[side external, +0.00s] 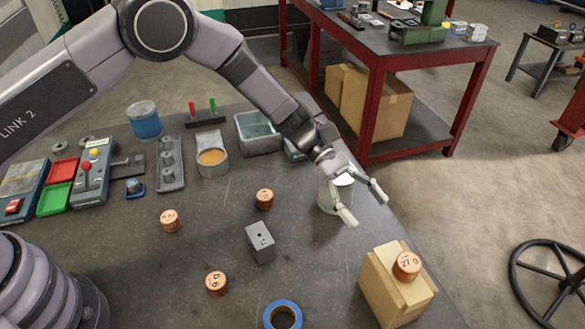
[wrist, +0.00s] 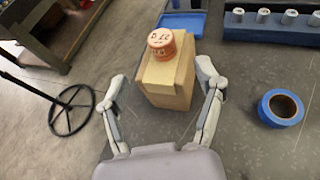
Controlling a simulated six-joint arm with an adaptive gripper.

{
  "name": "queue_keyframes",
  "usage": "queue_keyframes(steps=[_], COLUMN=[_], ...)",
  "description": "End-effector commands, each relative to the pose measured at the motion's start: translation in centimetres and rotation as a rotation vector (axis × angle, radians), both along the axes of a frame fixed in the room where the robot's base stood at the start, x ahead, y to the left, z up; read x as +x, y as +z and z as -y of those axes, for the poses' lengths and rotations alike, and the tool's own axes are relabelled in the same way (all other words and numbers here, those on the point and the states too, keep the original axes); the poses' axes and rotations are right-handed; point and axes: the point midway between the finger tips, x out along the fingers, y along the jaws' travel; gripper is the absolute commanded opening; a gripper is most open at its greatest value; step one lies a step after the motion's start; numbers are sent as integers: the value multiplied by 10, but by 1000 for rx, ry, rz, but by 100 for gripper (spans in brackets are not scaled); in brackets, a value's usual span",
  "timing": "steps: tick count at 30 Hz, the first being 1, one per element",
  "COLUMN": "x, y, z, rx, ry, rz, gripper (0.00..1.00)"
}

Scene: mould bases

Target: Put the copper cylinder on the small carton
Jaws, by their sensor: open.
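A copper cylinder (side external: 407,266) marked 27 stands upright on top of the small carton (side external: 380,291) at the table's right front. In the wrist view the same cylinder (wrist: 161,44) rests on the far part of the carton's top (wrist: 165,76). My gripper (side external: 363,204) is open and empty, above the table and behind the carton, apart from both. In the wrist view its fingers (wrist: 162,85) spread to either side of the carton. Other copper cylinders stand on the table: one at left (side external: 170,220), one in the middle (side external: 265,199) and one in front (side external: 216,283).
A grey block (side external: 260,242) stands mid-table, and a blue tape roll (side external: 283,315) lies at the front edge. A white can (side external: 335,194) stands behind my gripper. Tins, bins and a control box line the back. The table's right edge runs close by the carton.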

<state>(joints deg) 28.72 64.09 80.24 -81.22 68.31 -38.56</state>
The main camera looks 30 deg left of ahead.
Motion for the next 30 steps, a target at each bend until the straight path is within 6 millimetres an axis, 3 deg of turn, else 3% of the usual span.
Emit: queue_keyframes(steps=[4, 7, 11, 14, 18, 21, 25, 30], x=[5, 7, 4, -10, -43, -74, -121, -183], y=[9, 34, 94, 143, 198, 226, 249, 258], z=[-12, -27, -69, -117, -186, -236, -297, -364], rx=[1, 11, 56, 118, 231, 331, 484, 714], ry=[-4, -28, -101, -177, -292, -379, -502, -675], rz=[11, 81, 273, 463, 724, 898, 1105, 1316], gripper=[68, 68, 68, 68, 68, 68, 68, 68])
